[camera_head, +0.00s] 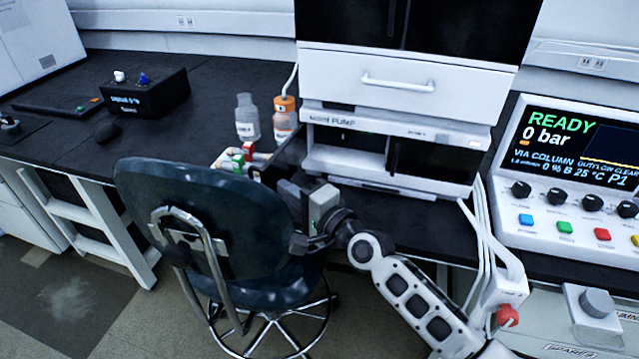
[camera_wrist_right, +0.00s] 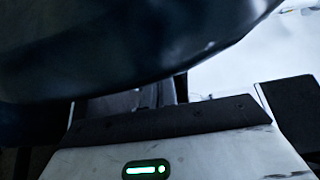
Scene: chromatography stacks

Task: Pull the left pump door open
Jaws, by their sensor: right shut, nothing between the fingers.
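The pump unit (camera_head: 400,126) is a white module with a "MAIN PUMP" label strip, on the bench at centre right. Its front has a dark left part (camera_head: 352,139) and a dark right part (camera_head: 430,160); I cannot tell how far the left door stands open. My right gripper (camera_head: 300,207) is shut and empty, below and left of the pump, at the right edge of the chair back. It is apart from the pump front. The wrist view shows its housing with a green light, under a large dark curved surface. My left gripper is not in view.
A dark chair (camera_head: 215,215) stands before the bench, close to my right gripper. Two bottles (camera_head: 247,117) and a small rack (camera_head: 238,158) are left of the pump. A white drawer (camera_head: 405,82) sits above the pump.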

